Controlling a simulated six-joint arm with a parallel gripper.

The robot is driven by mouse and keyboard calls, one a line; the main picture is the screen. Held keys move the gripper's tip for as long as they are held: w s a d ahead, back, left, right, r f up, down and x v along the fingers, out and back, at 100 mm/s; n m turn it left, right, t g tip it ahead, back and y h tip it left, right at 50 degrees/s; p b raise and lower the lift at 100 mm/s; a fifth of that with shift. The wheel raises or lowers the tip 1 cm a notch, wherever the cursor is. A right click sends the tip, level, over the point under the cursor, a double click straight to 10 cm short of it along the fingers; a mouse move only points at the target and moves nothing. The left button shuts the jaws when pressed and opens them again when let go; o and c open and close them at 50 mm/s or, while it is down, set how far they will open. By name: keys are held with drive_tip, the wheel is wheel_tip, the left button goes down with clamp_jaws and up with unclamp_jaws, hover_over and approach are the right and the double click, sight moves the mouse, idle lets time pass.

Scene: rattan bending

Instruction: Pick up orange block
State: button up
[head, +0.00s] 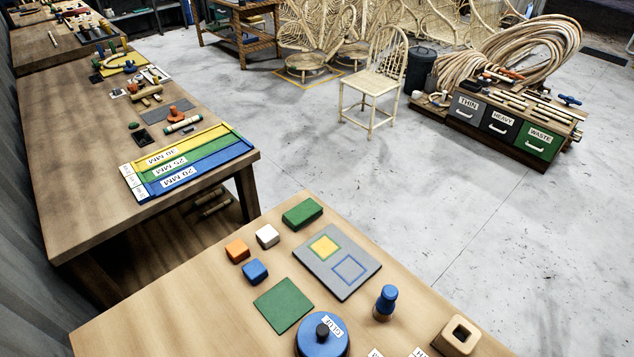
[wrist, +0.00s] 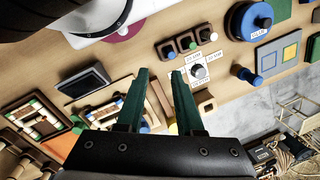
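The orange block (head: 237,250) is a small rounded cube on the near wooden table in the head view. A white block (head: 267,236) sits to its right, and a blue block (head: 255,271) sits just below and right of it. My gripper (wrist: 161,74) shows only in the wrist view. Its two dark green fingers are spread apart with nothing held between them. They point over another part of a wooden surface, with a dial on a white card (wrist: 198,70) beyond the right fingertip. I cannot make out the orange block in the wrist view.
A green block (head: 302,214), a green mat (head: 284,305) and a grey board (head: 337,261) with a yellow square and a blue outline lie near the blocks. A blue round container (head: 322,336) labelled glue and a blue-topped peg (head: 385,302) stand nearer. The table left of the orange block is clear.

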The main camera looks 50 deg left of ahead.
sight(238, 249)
drive_tip(key=o, duration=0.8)
